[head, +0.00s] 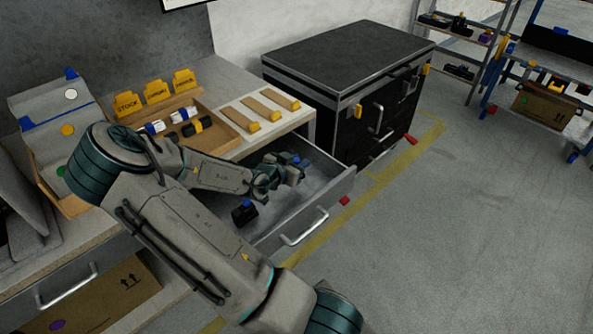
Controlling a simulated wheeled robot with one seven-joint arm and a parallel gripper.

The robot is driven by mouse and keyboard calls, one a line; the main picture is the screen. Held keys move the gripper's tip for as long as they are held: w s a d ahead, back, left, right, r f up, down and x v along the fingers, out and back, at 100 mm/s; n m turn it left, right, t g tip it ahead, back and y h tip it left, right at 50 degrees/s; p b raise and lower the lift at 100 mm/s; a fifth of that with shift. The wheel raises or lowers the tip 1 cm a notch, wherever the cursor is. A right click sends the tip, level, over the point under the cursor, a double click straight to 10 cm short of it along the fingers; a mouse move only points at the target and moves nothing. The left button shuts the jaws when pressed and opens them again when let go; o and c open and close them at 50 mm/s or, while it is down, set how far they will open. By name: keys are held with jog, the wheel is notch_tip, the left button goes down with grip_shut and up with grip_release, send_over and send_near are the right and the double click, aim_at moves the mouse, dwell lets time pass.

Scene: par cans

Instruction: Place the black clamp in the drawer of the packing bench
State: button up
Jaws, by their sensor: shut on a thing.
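The packing bench's drawer (318,212) is pulled open below the bench top, with its grey inside showing. My gripper (290,167) is over the far part of the open drawer, shut on a small dark thing with blue on it, which I take to be the black clamp (298,161). The fingers hide much of it, and I cannot tell whether it touches the drawer floor. Another small black thing with a blue part (244,212) lies in the near left part of the drawer, apart from my gripper.
A wooden tray (228,136) on the bench holds several small items, with yellow labelled cards (156,92) behind. A black cabinet (345,60) stands beyond the drawer. Shelving (470,40) and a cardboard box (542,108) are at the far right. The floor at right is clear.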

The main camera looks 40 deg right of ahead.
jog(key=shift+w+a+f, duration=0.1)
jog(key=shift+w+f, duration=0.15)
jog(key=shift+f, duration=1.9)
jog(key=shift+f+b, duration=0.1)
jog(key=shift+b, duration=0.2)
jog(key=o, duration=1.1)
jog(key=shift+a+r, duration=0.2)
jog(key=p+v, duration=0.2)
jog(key=v, duration=0.9)
jog(key=shift+s+a+r, duration=0.1)
jog(key=shift+s+a, duration=0.05)
jog(key=shift+a, duration=0.15)
